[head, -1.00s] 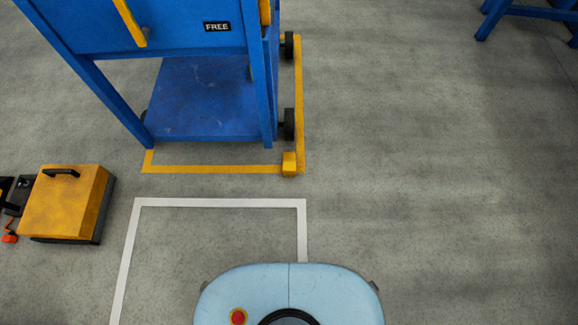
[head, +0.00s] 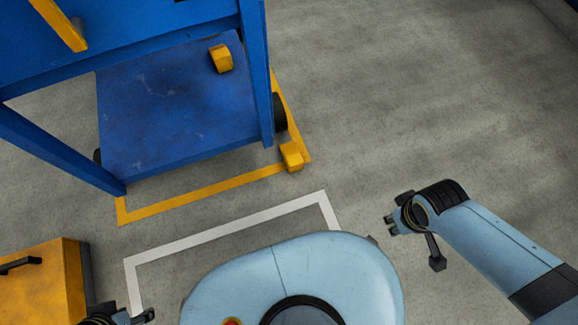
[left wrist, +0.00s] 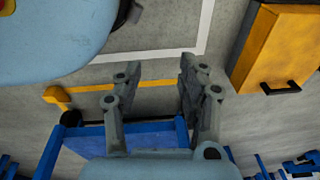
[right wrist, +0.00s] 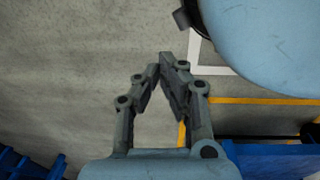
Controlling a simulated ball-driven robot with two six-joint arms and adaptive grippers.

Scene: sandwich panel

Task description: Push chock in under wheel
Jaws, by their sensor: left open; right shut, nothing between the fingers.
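A small yellow chock (head: 292,156) lies on the floor at the near right corner of the yellow floor outline, just in front of a dark wheel (head: 280,112) of the blue cart (head: 175,115). A small gap seems to separate chock and wheel. In the left wrist view a yellow block (left wrist: 57,96) shows at the tape corner. My right gripper (head: 392,222) is shut and empty, above the floor to the right of the chock. Its closed fingertips show in the right wrist view (right wrist: 161,60). My left gripper (left wrist: 157,72) is open and empty, partly cut off in the head view.
Another yellow block (head: 221,59) appears over the cart's lower shelf. A yellow case (head: 42,285) stands at the lower left, near my left arm. White tape (head: 230,228) marks the floor before the cart. The floor right of the cart is clear.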

